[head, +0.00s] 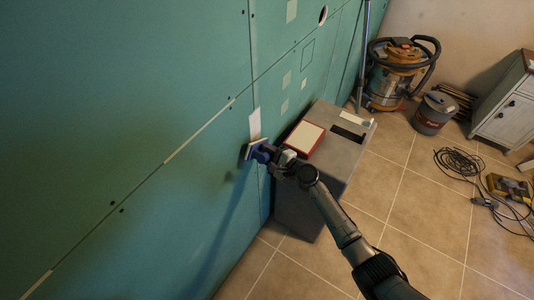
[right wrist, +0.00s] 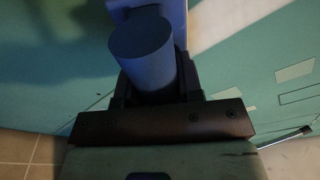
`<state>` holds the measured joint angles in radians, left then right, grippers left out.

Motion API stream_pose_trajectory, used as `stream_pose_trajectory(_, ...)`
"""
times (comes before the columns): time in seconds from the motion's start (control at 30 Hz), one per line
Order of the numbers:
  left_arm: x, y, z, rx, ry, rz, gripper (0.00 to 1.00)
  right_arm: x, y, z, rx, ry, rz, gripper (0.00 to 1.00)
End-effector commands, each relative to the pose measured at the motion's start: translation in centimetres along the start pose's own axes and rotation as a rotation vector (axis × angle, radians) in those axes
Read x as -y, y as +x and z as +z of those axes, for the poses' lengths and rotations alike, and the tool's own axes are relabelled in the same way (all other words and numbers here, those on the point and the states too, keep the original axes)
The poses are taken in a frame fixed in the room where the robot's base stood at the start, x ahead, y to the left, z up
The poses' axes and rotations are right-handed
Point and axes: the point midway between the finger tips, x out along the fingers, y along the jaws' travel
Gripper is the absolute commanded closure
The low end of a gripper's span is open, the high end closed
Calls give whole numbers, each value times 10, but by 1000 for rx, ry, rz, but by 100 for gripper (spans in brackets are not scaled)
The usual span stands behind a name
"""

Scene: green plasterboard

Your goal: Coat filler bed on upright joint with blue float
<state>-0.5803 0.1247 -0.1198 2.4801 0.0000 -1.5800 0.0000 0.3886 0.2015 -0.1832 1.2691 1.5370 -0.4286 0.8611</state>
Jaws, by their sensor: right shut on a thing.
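The green plasterboard wall (head: 130,110) fills the left of the head view. An upright joint (head: 251,60) runs down it. A pale filler strip (head: 254,124) lies on this joint just above the blue float (head: 250,149); a pale band (right wrist: 215,22) also shows in the right wrist view. My right gripper (head: 272,155) is shut on the float's blue round handle (right wrist: 143,45). The float's pale face is turned to the wall at the joint; I cannot tell if it touches. Its face is hidden in the wrist view. My left gripper is not in view.
A grey box (head: 345,165) stands by the wall, with a red-rimmed tray (head: 304,139) on top, close to my right gripper. A vacuum cleaner (head: 398,70), a bucket (head: 434,113), a cabinet (head: 508,115) and a coiled cable (head: 458,163) stand at the right. Tiled floor between is clear.

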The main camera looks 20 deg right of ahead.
Motion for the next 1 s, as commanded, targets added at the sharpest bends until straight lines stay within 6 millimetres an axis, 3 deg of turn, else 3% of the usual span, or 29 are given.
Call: stream_pose_trajectory(1.0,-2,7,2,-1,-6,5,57,0,18,2,0,0,-1,85)
